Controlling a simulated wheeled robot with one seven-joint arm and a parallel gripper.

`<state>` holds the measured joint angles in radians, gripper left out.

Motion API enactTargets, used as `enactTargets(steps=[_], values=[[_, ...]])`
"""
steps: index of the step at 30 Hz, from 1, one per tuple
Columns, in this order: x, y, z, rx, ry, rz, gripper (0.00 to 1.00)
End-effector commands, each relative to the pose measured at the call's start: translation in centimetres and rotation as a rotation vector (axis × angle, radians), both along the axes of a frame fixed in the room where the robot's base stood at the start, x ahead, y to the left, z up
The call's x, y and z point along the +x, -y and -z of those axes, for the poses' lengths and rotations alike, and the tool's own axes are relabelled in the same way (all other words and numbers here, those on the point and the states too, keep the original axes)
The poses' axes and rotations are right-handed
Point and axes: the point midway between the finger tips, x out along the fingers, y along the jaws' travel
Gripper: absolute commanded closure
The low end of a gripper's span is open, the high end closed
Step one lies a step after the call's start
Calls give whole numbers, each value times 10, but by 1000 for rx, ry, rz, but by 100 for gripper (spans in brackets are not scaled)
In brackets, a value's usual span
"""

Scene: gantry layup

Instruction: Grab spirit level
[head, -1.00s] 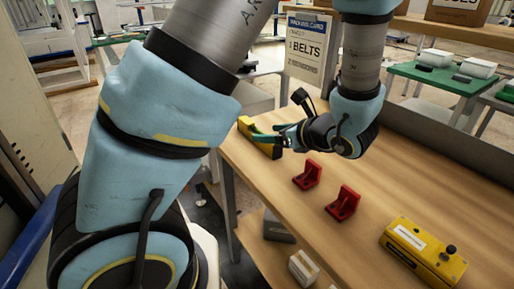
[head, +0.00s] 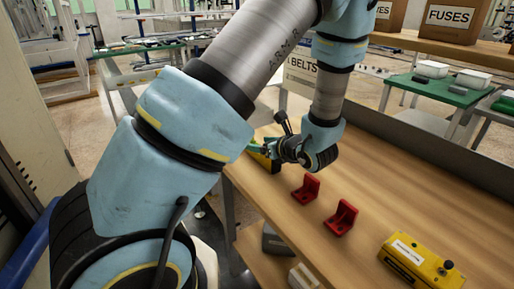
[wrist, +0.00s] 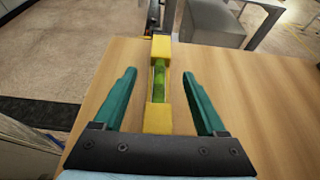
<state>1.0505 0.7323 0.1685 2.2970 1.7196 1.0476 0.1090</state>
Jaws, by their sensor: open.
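The spirit level is a yellow block with a green vial window. In the wrist view the spirit level (wrist: 158,118) lies between the two green fingers of my gripper (wrist: 159,88), with a gap on each side. My gripper is open and its fingers do not touch the level. In the head view my gripper (head: 262,148) is at the far left end of the wooden bench, over the spirit level (head: 270,164), which is mostly hidden behind the gripper and arm.
Two red angle brackets (head: 306,189) (head: 341,217) stand on the wooden bench (head: 400,180) to the right of my gripper. A yellow box with a black knob (head: 420,262) is nearer the front.

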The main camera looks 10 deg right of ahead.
Motion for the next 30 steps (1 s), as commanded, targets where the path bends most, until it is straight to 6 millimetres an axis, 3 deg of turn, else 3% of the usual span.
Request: enactTargets(steps=[8, 27, 30], values=[[3, -1, 2, 0, -1, 0, 26], [3, -2, 2, 0, -1, 0, 98], [3, -2, 2, 0, -1, 0, 100]])
